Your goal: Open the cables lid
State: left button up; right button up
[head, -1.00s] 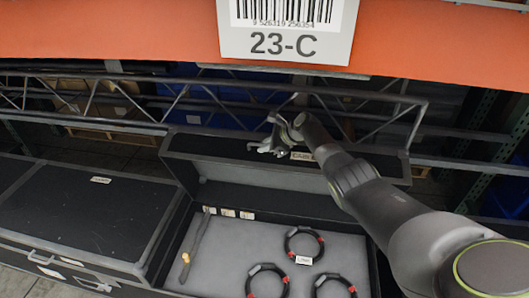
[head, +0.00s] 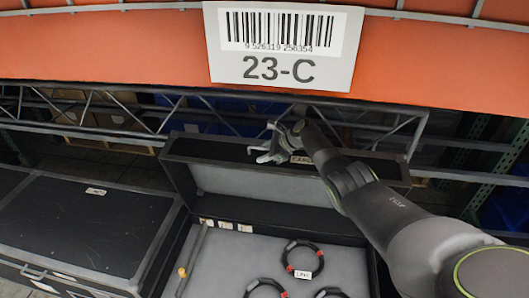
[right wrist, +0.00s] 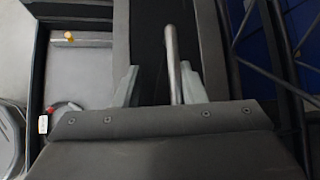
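The cables tote (head: 262,225) stands open below the shelf, its dark lid (head: 205,150) raised at the back. Its grey tray holds black cable coils (head: 302,258) with red bands and small white tags. In the head view my right gripper (head: 268,150) is at the raised lid's upper edge. In the right wrist view its two fingers (right wrist: 160,88) are apart, with a metal bar (right wrist: 172,65) between them, nearer the right finger. I cannot tell whether the bar is touched. The tote's inside (right wrist: 80,75) shows at left there. My left gripper is not in view.
An orange shelf beam with a 23-C label (head: 282,45) crosses above the totes. A closed black tote (head: 75,225) stands at left. Grey rack trusses (head: 85,105) run behind the lid. A thin stick with a yellow end (head: 183,272) lies in the tray's left side.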

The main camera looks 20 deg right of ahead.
dwell(0.3)
jog(key=shift+s+d+r+p, duration=0.25)
jog(key=shift+r+p, duration=0.2)
jog(key=shift+r, duration=0.05)
jog(key=p+v, duration=0.1)
jog(key=v, duration=0.4)
jog(key=shift+s+d, duration=0.15)
jog(key=v, duration=1.1)
jog(key=shift+b, duration=0.4)
